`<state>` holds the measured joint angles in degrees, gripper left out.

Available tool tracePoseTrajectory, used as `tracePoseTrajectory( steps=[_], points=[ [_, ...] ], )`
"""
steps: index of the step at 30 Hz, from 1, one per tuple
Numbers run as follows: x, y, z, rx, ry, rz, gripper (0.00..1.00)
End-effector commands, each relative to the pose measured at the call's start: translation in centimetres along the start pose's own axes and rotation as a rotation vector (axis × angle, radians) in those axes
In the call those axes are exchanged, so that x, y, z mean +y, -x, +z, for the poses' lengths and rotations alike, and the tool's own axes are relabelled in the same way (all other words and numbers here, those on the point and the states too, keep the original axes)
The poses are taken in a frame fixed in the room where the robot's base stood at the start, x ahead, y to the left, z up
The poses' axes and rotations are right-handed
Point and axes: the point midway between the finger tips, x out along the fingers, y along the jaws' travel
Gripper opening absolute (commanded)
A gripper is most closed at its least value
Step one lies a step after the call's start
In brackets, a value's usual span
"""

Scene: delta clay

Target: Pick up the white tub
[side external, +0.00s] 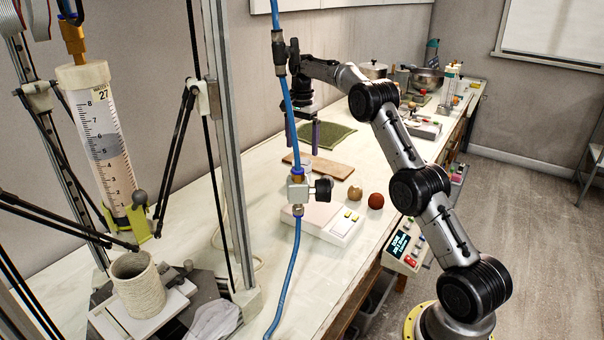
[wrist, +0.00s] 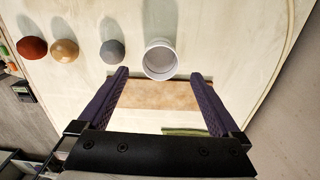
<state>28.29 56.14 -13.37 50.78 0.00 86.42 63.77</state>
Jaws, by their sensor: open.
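The white tub (wrist: 160,59) is round and open-topped. In the wrist view it stands on the pale worktop just past the edge of a brown board, between and slightly beyond my fingertips. In the side view, the tub's place is largely hidden by the blue hose and its fittings, with only a pale bit showing. My gripper (wrist: 160,76) is open and empty, its two purple fingers on either side of the tub's line and apart from it. In the side view my gripper (side external: 303,146) points down above the worktop near the board.
The brown board (wrist: 158,95) and a green mat (side external: 327,136) lie near the tub. A grey ball (wrist: 112,51), a tan ball (wrist: 65,51) and a red-brown ball (wrist: 32,48) stand in a row beside it. A white scale (side external: 330,222) and a blue hose (side external: 284,270) are nearer the camera.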

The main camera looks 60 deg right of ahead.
Motion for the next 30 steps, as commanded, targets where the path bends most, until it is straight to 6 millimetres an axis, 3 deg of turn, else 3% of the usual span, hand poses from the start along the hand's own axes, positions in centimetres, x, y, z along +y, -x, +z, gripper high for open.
tracePoseTrajectory(
  steps=[3, 10, 19, 28, 30],
  points=[
    [0.0, -1.6, 0.0, -0.001, 0.0, 0.003, 1.0],
    [0.0, -3.0, 0.0, -0.001, 0.0, 0.002, 1.0],
    [0.0, -7.0, -0.1, -0.001, 0.0, 0.002, 1.0],
    [0.0, -7.5, -0.1, 0.0, 0.0, 0.0, 1.0],
    [0.0, -7.5, -0.1, 0.0, 0.0, 0.0, 0.89]
  ],
)
